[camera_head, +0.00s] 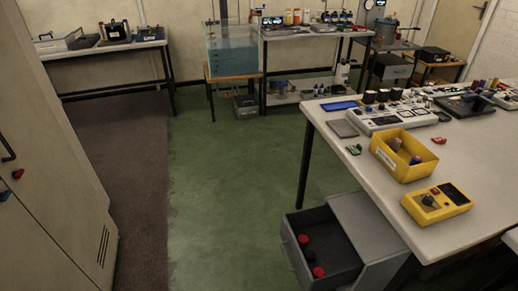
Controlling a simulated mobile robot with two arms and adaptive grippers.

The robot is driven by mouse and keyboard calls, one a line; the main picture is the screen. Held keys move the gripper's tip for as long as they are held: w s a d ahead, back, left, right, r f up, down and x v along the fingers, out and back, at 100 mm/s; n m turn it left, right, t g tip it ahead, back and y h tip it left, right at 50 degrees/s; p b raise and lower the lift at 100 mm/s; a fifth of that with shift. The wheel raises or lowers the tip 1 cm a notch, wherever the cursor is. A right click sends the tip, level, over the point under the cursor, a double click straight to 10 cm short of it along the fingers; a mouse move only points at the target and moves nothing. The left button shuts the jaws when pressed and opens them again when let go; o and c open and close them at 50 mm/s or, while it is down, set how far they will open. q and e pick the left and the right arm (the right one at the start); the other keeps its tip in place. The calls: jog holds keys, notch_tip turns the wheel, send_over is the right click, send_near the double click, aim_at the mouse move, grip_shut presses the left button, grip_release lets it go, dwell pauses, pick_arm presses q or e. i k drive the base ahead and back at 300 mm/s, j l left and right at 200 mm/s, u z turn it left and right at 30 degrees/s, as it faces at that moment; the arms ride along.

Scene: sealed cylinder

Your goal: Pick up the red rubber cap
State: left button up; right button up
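Neither of my grippers shows in the head view. A round red piece (303,239) lies in the open drawer (292,262) of the grey cabinet at the table's left end. A second round red piece (319,272) lies nearer the drawer's front, with a dark round piece (309,254) between them. A small red object (439,140) also lies on the table (350,163), right of the yellow bin (384,157). All are too small for me to tell which is the rubber cap.
A yellow control box (436,203) and a white instrument (384,120) stand on the table. The grey drawer cabinet (368,235) stands below its left edge. A tall cabinet (60,190) is at the left. The green floor (235,190) between them is clear.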

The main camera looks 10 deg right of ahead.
aim_at(318, 273)
jog(key=k+l+z, duration=0.1)
jog(key=z, duration=0.75)
